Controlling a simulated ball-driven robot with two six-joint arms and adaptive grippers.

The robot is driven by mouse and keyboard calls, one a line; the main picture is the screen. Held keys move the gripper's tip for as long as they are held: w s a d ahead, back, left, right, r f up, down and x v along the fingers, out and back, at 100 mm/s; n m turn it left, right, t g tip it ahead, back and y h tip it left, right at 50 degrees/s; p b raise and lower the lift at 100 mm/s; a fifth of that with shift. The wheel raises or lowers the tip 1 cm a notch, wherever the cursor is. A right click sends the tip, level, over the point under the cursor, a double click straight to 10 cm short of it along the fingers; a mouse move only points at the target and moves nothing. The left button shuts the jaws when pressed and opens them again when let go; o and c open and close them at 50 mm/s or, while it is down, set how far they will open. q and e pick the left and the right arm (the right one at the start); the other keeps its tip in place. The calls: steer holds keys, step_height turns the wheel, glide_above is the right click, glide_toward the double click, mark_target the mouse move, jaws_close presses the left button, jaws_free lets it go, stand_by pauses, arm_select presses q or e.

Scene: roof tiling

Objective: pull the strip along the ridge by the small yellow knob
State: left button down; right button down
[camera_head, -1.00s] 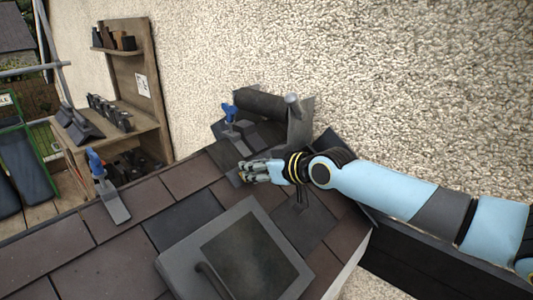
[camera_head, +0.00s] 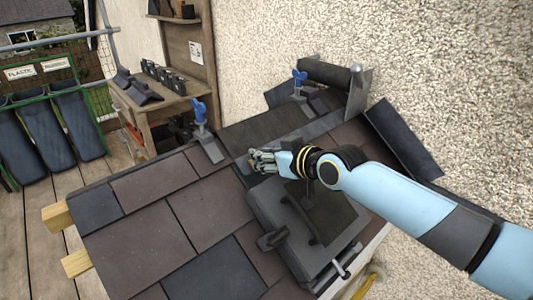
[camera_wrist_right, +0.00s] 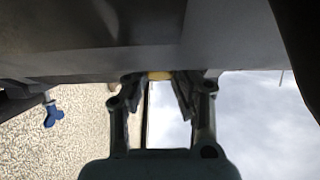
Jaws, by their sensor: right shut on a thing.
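The small yellow knob (camera_wrist_right: 160,75) sits between the two fingers of my right gripper (camera_wrist_right: 158,92) in the right wrist view, against the edge of a broad grey surface. In the head view my right gripper (camera_head: 258,162) is at the near end of the grey strip (camera_head: 318,127), which runs along the ridge toward a dark roll (camera_head: 326,72). The gripper is shut on the knob; the fingers hide the knob in the head view. My left gripper is not in view.
A blue-handled clamp (camera_head: 199,112) stands on the ridge left of my right gripper, and another (camera_head: 299,80) stands by the roll. A roof window (camera_head: 270,205) lies below my right forearm. A wooden bench (camera_head: 165,105) stands behind; the rendered wall rises at right.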

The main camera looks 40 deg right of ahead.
steer(key=c, duration=1.1)
jaws_free()
steer(key=shift+s, duration=0.15)
steer(key=v, duration=1)
steer(key=shift+s+d, duration=0.1)
steer(key=shift+s, duration=0.2)
steer(key=shift+s+r, duration=0.3)
steer(key=shift+s, duration=0.25)
